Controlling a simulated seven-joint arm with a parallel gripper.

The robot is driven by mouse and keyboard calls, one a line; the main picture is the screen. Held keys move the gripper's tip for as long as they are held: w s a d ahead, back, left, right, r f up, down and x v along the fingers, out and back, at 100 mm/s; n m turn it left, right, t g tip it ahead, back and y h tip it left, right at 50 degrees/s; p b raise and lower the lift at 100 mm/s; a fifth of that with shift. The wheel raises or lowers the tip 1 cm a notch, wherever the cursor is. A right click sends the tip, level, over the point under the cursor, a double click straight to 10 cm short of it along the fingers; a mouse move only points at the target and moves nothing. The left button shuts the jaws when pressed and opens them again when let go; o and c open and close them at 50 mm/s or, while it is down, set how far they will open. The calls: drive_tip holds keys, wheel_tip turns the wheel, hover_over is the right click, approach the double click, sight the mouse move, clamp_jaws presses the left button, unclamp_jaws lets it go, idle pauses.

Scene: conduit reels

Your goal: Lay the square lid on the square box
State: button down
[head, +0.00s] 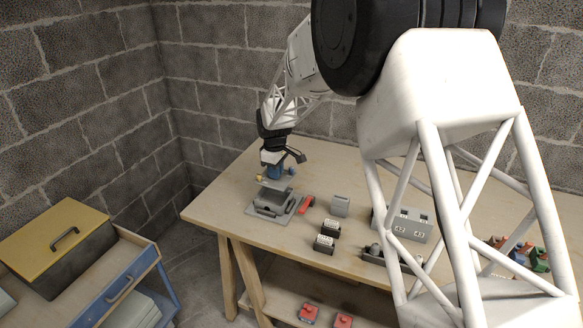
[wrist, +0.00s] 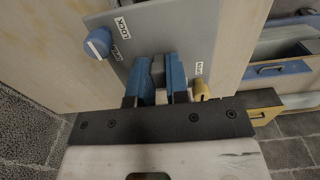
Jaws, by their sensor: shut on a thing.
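My gripper (head: 276,172) is at the far left part of the table. In the wrist view its blue fingers (wrist: 160,83) are shut on a small grey grip of the grey square lid (wrist: 141,33). In the head view the lid (head: 274,186) shows small under the gripper and seems held above the table. Just below and in front is a grey unit (head: 262,212), apparently the square box on a flat base; its inside is unclear. I cannot tell whether lid and box touch.
A red piece (head: 306,204), a grey block (head: 340,205) and two black labelled boxes (head: 324,243) stand to the right. A grey box marked 42 and 43 (head: 412,228) stands farther right. A yellow-lidded chest (head: 50,240) is on a cart at left. The back-left tabletop is clear.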

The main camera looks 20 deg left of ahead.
sight(273, 180)
drive_tip(key=shift+s+a, duration=0.3)
drive_tip(key=shift+s, duration=0.15)
drive_tip(key=shift+f, duration=0.1)
drive_tip(key=shift+f, duration=1.85)
drive_tip(key=shift+d+f, duration=0.1)
drive_tip(key=shift+f, duration=0.9)
idle(2.2)
drive_tip(key=c, duration=1)
unclamp_jaws()
drive_tip(key=shift+c, duration=0.2)
drive_tip(key=shift+o, duration=0.5)
drive_tip(key=shift+o, duration=0.8)
